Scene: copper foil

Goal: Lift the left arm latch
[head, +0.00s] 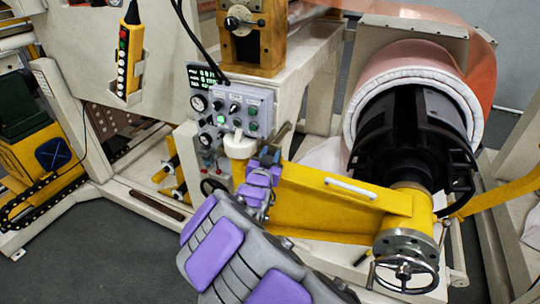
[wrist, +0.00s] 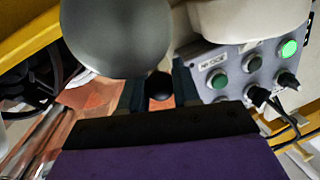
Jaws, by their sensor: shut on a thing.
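The yellow arm (head: 315,207) runs from the middle to the handwheel at the lower right. My gripper (head: 268,160) is at its left end, beside the control panel. In the wrist view, my gripper (wrist: 158,82) has its dark fingers on both sides of a small black ball knob (wrist: 159,88), which I take to be the latch's end, and is shut on it. A large grey rounded part (wrist: 116,36) stands close in front and hides some of the latch. The rest of the latch is hard to make out in the head view.
The control panel (head: 232,112) with knobs and a lit green button is close to my gripper. A black drum core with a copper roll (head: 408,70) is at the right. A handwheel (head: 404,273) sits below it. Grey floor (head: 95,255) is open at the lower left.

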